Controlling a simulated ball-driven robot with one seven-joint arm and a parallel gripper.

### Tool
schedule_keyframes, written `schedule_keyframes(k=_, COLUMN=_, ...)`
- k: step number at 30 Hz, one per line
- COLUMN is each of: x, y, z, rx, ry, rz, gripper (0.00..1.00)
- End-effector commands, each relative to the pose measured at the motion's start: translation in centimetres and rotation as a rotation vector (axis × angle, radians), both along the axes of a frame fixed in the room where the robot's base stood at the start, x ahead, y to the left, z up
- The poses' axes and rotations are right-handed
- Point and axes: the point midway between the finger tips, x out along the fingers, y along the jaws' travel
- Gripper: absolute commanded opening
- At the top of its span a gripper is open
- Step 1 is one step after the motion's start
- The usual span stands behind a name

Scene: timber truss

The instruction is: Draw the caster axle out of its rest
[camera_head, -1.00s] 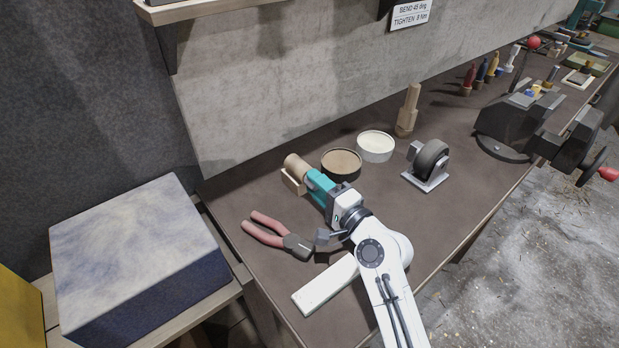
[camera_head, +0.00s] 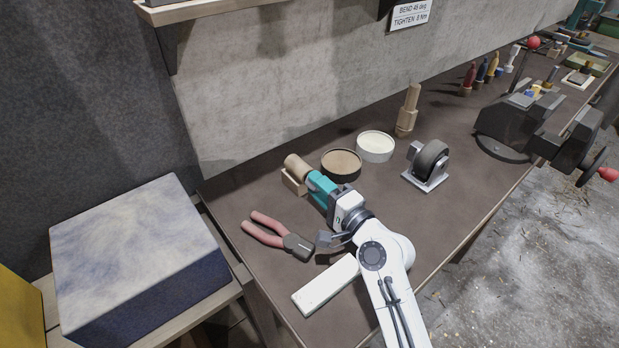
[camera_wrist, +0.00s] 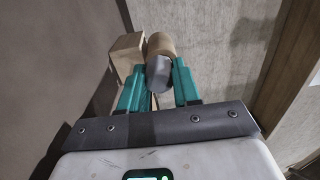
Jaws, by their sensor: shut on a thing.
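My gripper (camera_head: 318,184), with teal fingers, reaches over the left part of the bench. In the wrist view it (camera_wrist: 158,80) is shut on a grey piece, which I take for the caster axle (camera_wrist: 158,70). A tan cylinder (camera_wrist: 161,43) shows just beyond the grey piece; I cannot tell whether they are joined. The cylinder also shows in the head view (camera_head: 296,164). A tan wooden block (camera_wrist: 127,52), likely the rest, is to the left of the cylinder; it also shows in the head view (camera_head: 292,184). Whether the axle touches the block is hidden.
Pliers (camera_head: 278,237) and a white bar (camera_head: 326,285) lie near my arm. A brown-filled round tin (camera_head: 341,164) and a white-filled one (camera_head: 376,146) stand beyond. A caster wheel (camera_head: 433,157) on its bracket and a wooden peg (camera_head: 408,110) are to the right. A concrete wall (camera_head: 290,90) backs the bench.

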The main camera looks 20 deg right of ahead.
Motion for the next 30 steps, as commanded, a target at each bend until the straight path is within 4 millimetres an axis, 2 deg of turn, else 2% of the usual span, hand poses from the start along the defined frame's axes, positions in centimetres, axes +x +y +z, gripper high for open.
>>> schedule_keyframes(k=20, x=-0.71, y=-0.22, z=-0.04, rx=0.0, ry=0.001, rz=0.0, gripper=0.0)
schedule_keyframes(k=21, x=-0.71, y=-0.22, z=-0.04, rx=0.0, ry=0.001, rz=0.0, gripper=0.28)
schedule_keyframes(k=30, x=-0.69, y=-0.23, z=-0.01, rx=0.0, ry=0.0, rz=0.0, gripper=0.0)
